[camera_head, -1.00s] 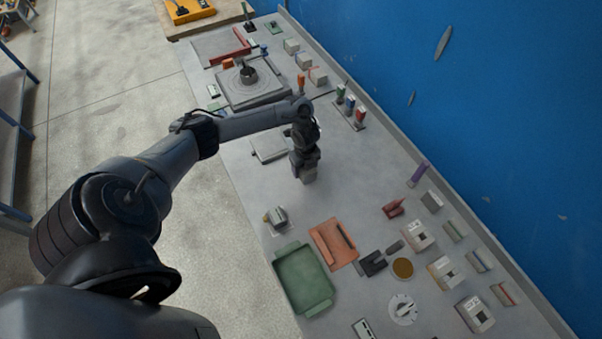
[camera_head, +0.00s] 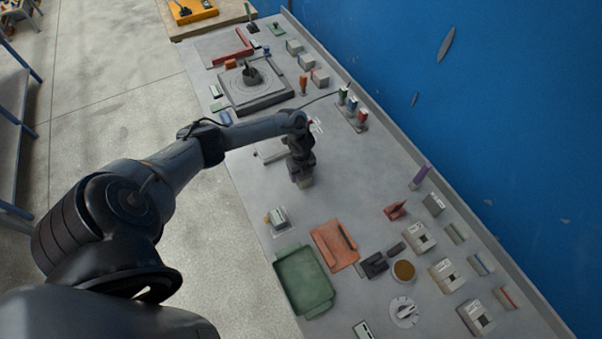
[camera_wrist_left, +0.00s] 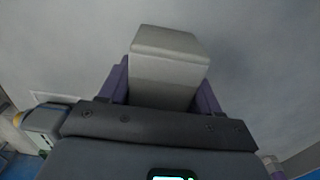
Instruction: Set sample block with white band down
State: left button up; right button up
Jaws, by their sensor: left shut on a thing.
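My left gripper (camera_head: 302,175) is over the grey bench, in front of the flat pale plate. In the left wrist view the left gripper's purple fingers (camera_wrist_left: 162,90) are shut on the sample block (camera_wrist_left: 168,68), one finger on each side. The block is a pale grey box with a lighter end; I cannot make out a distinct white band. In the head view only the block's lower end (camera_head: 306,184) shows below the gripper. I cannot tell whether it touches the bench. My right gripper is not in view.
A small grey device (camera_head: 278,219), a green tray (camera_head: 290,256) and an orange tray (camera_head: 326,238) lie nearer. Several blocks stand at the right, including a labelled one (camera_head: 420,238). A rack of coloured handles (camera_head: 352,112) stands behind. Bench to the gripper's right is clear.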

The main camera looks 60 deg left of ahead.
pick_arm(q)
jog(key=shift+f, duration=0.1)
jog(key=o, duration=1.3)
